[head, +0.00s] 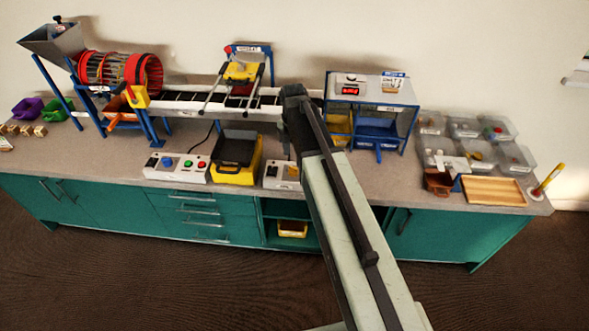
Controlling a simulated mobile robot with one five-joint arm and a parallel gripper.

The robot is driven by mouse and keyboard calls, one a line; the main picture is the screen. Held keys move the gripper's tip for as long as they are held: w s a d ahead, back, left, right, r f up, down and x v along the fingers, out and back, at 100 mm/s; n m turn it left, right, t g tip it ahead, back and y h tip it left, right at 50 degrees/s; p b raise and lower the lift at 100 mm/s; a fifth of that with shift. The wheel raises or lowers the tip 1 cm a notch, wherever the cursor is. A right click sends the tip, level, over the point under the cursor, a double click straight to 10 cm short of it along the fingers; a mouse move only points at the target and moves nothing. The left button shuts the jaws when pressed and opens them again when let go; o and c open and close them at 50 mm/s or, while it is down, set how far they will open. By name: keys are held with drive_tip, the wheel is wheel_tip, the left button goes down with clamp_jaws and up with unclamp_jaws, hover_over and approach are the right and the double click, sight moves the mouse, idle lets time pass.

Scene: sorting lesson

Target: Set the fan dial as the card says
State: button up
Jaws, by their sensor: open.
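My gripper (294,93) is at the far end of my raised arm, over the right part of the white conveyor. It is open, seen from behind, and I see nothing in it. A small white control box (281,176) stands on the bench just left of my arm, below the gripper in the picture. Its face is small and partly covered, so I cannot read a dial setting or tell whether it is the fan dial.
A white panel (177,167) with a blue knob and green and red buttons stands left of a yellow-black tray (237,158). The conveyor (190,102) runs behind.

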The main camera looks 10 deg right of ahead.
sight(293, 168)
wheel_tip(293, 168, down, 7)
drive_tip(key=b, duration=0.6)
drive_tip(key=shift+r, duration=0.15)
clamp_jaws()
